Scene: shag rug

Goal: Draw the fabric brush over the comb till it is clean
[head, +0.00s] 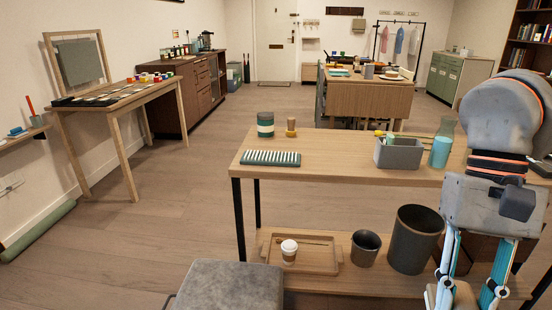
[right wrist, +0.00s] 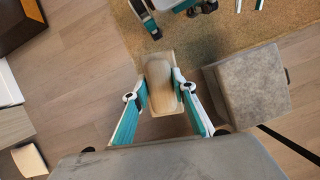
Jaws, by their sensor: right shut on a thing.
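My right gripper (head: 466,294) hangs at the lower right of the head view, in front of the table. In the right wrist view the right gripper (right wrist: 163,92) is shut on a pale wooden block with rounded ends (right wrist: 160,85), which looks like the back of the fabric brush. Its bristle side is hidden. My left gripper is not in the head view.
The lower shelf holds a tray (head: 328,256) and dark bins (head: 415,239). A grey stool (head: 232,286) stands in front.

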